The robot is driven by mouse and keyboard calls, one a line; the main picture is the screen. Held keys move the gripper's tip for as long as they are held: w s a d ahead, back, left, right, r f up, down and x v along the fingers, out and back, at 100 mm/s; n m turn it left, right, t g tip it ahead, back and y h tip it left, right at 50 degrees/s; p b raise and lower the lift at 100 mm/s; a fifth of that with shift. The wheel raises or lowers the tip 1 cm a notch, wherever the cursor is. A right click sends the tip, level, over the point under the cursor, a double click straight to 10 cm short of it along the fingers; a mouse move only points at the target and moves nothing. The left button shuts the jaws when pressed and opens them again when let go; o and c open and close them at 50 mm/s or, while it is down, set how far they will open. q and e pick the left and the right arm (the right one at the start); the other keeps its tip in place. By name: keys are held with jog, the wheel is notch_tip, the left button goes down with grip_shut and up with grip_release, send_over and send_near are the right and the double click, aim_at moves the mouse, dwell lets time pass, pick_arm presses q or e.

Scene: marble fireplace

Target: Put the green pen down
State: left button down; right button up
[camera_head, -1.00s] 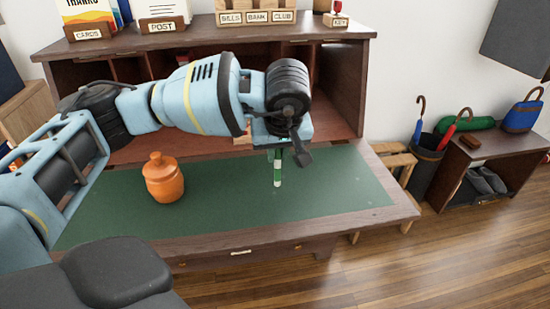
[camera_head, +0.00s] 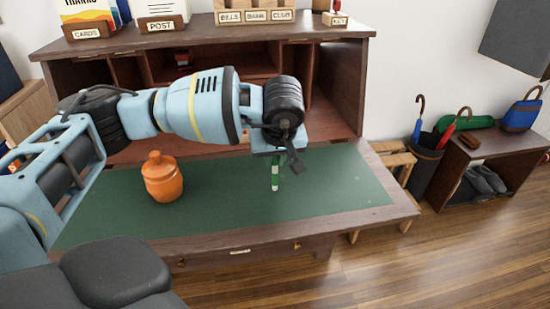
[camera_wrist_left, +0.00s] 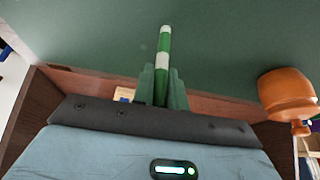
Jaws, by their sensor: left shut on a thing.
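The green pen (camera_head: 275,176) with white bands hangs upright below my left gripper (camera_head: 276,160), over the green desk mat (camera_head: 330,185). In the left wrist view the pen (camera_wrist_left: 164,52) sticks out from between the two green fingers of my left gripper (camera_wrist_left: 161,88), which are shut on it. Its lower tip is close to the mat; I cannot tell whether it touches. My right gripper is not in view.
An orange lidded jar (camera_head: 162,178) stands on the mat left of the pen. The desk's shelves (camera_head: 335,90) rise behind the gripper. The mat right of the pen is clear. The desk's front edge (camera_head: 300,233) is nearer me.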

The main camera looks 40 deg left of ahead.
pick_arm(q)
jog(key=shift+f, duration=0.2)
jog(key=c, duration=1.4)
grip_release()
jog(key=shift+r, duration=0.15)
jog(key=shift+d+r, duration=0.1)
jog(key=shift+r, duration=0.2)
jog(key=v, duration=1.1)
jog(key=shift+r+p, duration=0.25)
jog(key=shift+p, duration=0.2)
jog(key=shift+s, duration=0.1)
